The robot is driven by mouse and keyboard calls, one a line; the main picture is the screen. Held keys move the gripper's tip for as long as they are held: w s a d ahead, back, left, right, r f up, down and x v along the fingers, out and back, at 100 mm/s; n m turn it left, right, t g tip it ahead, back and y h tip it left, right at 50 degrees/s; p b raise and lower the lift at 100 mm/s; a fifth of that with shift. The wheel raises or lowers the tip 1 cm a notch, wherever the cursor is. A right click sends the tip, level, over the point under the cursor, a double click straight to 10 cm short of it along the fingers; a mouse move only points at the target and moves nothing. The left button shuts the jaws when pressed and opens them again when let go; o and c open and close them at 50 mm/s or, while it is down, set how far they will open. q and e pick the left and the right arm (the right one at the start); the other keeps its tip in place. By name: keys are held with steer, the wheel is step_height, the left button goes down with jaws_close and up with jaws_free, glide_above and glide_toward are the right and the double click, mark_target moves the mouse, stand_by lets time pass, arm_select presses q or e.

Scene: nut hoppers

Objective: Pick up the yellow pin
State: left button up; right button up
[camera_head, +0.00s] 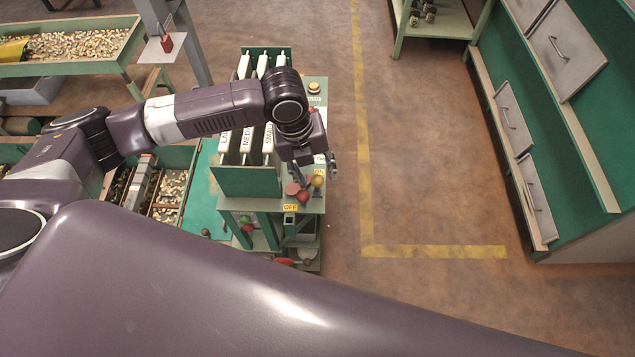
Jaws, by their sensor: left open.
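A small yellow ball-topped piece (317,181), which looks like the yellow pin, is at the front right of the green sorting machine (262,180). My left gripper (315,172) reaches over the machine from the left and points down. Its fingers are apart, close above and around the yellow piece in the picture. I cannot tell whether they touch it. The lower part of the pin is hidden. Red knobs (303,196) sit just beside it. My right gripper is not in view.
The machine carries white labelled panels (245,140), a yellow button (314,88) and a yellow OFF label (290,208). Bins of nuts (172,187) stand to its left. Green drawer cabinets (560,130) line the right side. The floor between, with yellow tape (362,150), is clear.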

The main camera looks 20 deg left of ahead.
mark_target(317, 192)
arm_select(q)
steer(key=shift+d+f, duration=0.2)
steer(key=shift+f, duration=1.2)
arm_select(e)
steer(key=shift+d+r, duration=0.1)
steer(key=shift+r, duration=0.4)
arm_select(q)
steer(key=shift+c, duration=0.7)
steer(key=c, duration=1)
jaws_close()
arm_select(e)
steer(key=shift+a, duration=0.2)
arm_select(q)
steer(key=shift+r, duration=0.1)
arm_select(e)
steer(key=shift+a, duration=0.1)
